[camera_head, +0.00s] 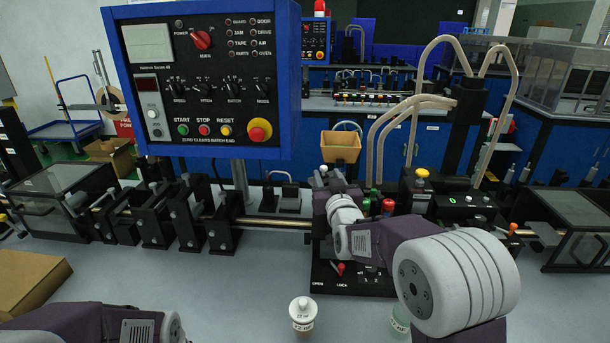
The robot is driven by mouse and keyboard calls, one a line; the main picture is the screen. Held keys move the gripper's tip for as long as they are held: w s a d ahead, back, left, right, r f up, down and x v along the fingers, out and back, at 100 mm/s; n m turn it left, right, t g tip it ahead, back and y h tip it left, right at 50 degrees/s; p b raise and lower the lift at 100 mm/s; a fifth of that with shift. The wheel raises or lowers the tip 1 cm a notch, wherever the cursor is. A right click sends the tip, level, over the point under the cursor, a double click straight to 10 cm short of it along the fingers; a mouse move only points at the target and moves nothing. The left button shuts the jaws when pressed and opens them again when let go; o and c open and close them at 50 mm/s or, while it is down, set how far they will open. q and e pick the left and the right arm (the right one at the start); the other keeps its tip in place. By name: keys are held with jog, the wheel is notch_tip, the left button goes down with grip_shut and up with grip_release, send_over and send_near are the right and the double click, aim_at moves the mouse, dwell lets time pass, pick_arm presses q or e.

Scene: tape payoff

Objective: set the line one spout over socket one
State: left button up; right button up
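My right arm reaches in from the lower right. Its gripper (333,180) is at the far end of the wrist, over the back of a black plate (325,280) marked OPEN, LOCK and 1 2 3. The fingers are small and partly hidden, so their opening cannot be told. A red-tipped lever (340,268) stands on the plate. Beige curved hoses (385,125) hang from a black post (465,115) and come down behind my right arm. Which hose is line one cannot be told. Socket one is not clearly visible. Only a link of my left arm shows at the lower left.
A blue control panel (150,120) fills the upper left. Black clamp blocks (185,215) line a rail. A white-capped bottle (302,312) stands at the front, and a greenish jar (400,320) is partly behind my arm. A cardboard box (28,280) lies left. The bench between is clear.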

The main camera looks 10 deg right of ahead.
aim_at(324, 169)
jog(key=w, duration=0.2)
jog(key=w+p, duration=0.1)
jog(key=w, duration=0.1)
jog(key=w+p, duration=0.1)
jog(key=w, duration=0.1)
jog(key=shift+w+a+r, duration=0.15)
jog(key=shift+w+r, duration=0.05)
jog(key=shift+r, duration=0.1)
jog(key=shift+w+r, duration=0.15)
jog(key=shift+w, duration=0.25)
pick_arm(q)
jog(key=shift+s+r, duration=0.25)
jog(key=shift+r, duration=0.35)
jog(key=shift+s+r, duration=0.25)
jog(key=shift+r, duration=0.3)
pick_arm(e)
jog(key=shift+w, duration=0.15)
grip_shut()
